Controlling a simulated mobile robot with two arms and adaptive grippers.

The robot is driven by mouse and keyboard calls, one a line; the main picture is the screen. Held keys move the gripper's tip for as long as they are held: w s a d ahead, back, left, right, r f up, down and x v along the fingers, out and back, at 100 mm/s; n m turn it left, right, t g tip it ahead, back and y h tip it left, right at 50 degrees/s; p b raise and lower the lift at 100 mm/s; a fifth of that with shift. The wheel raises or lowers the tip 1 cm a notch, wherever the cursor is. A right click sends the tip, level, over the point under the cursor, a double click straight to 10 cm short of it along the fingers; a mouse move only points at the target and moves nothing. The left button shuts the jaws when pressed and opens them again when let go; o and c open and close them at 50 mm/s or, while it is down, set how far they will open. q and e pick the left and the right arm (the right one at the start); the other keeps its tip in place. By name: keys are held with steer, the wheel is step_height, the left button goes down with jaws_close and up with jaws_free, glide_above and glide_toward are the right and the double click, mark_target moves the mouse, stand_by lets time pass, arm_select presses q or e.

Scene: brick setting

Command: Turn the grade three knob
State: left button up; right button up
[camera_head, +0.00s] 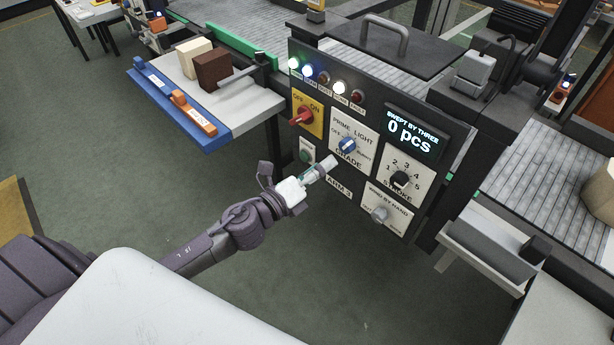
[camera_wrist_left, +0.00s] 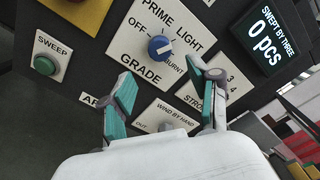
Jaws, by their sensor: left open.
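The grade knob (camera_head: 347,144) is a round blue knob with a white pointer on a white plate marked OFF, PRIME, LIGHT, BURNT and GRADE. In the left wrist view the knob (camera_wrist_left: 160,47) sits above centre, its pointer slanting to the upper right; I cannot tell exactly which mark it meets. My left gripper (camera_head: 322,168) is just below and left of the knob in the head view. In the wrist view its two teal-padded fingers (camera_wrist_left: 160,80) are spread apart and empty, with the knob beyond the gap between them. I see no contact with the knob.
Close by are a red OFF/ON switch (camera_head: 304,115), a green SWEEP button (camera_head: 306,155), a black stroke knob (camera_head: 401,180) and a grey wind-by-hand knob (camera_head: 380,214). The display (camera_head: 411,133) reads 0 pcs. A blue-edged table (camera_head: 160,106) stands left; floor in front is clear.

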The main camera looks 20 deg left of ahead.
arm_select(q)
steer(key=v, duration=0.4)
steer(key=shift+s+a, duration=0.1)
steer(key=shift+s, duration=0.25)
steer(key=s+a+f+n+g+y, duration=0.25)
steer(key=f+n, duration=0.25)
steer(key=f, duration=0.6)
steer(key=s+a+f+n+g+y, duration=0.1)
steer(key=s+a+f+n+g, duration=0.2)
steer(key=f, duration=0.7)
steer(key=s+a+f+n+g+y, duration=0.1)
steer(key=s+a+f+n+y, duration=0.1)
steer(key=f+n, duration=0.65)
steer(key=s+f+n+g+y, duration=0.1)
steer(key=s+f+n+g, duration=0.3)
steer(key=s+f, duration=1.05)
steer(key=s+d+f+n+g, duration=0.2)
steer(key=s+f+n, duration=0.1)
steer(key=s, duration=0.5)
steer(key=s+d+f+n+g, duration=0.3)
steer(key=s+f, duration=0.3)
steer(key=s, duration=0.3)
steer(key=shift+s+f, duration=0.15)
steer(key=shift+f, duration=0.15)
